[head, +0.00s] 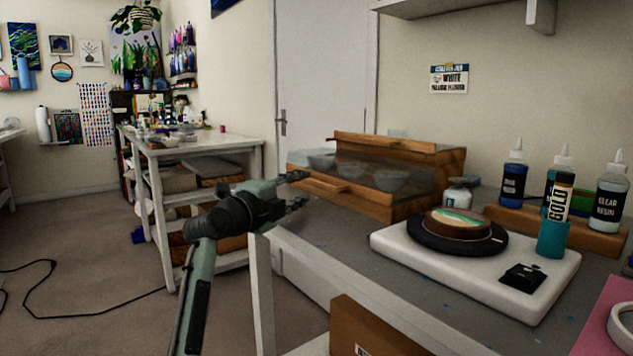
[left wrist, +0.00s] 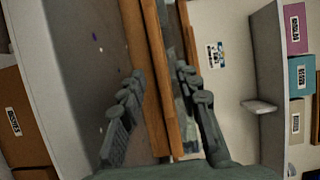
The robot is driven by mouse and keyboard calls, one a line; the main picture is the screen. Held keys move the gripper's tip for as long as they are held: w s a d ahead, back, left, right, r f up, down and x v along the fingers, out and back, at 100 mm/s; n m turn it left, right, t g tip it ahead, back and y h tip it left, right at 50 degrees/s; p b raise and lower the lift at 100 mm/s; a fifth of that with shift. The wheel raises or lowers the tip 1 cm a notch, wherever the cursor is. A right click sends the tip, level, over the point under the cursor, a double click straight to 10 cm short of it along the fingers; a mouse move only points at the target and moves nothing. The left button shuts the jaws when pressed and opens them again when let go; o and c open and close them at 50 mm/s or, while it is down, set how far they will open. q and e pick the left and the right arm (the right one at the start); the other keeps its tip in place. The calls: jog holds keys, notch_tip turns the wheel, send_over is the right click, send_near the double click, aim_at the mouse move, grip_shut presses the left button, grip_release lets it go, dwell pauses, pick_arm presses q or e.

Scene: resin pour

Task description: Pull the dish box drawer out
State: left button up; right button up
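The dish box (head: 400,205) is a wooden case with clear panels, standing on the grey workbench. Several clear dishes (head: 388,179) show inside it. Its low wooden drawer front, with a protruding wooden handle (head: 328,184), faces my left gripper (head: 297,189). That gripper is at the left end of the box, its two fingers spread apart. In the left wrist view the open fingers (left wrist: 162,76) lie on either side of a wooden strip (left wrist: 157,95) of the box. I cannot tell whether either finger touches it. My right gripper is not in view.
A white slab (head: 480,262) with a dark turntable (head: 457,236) stands right of the box. Resin bottles (head: 609,198) stand behind it. A cardboard box (head: 375,330) is below the bench front. Floor left of the bench is open, with a black cable (head: 90,311).

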aim_at(312, 183)
pick_arm(q)
jog(key=x, duration=0.6)
jog(key=shift+s, duration=0.1)
jog(key=shift+c, duration=0.6)
grip_shut()
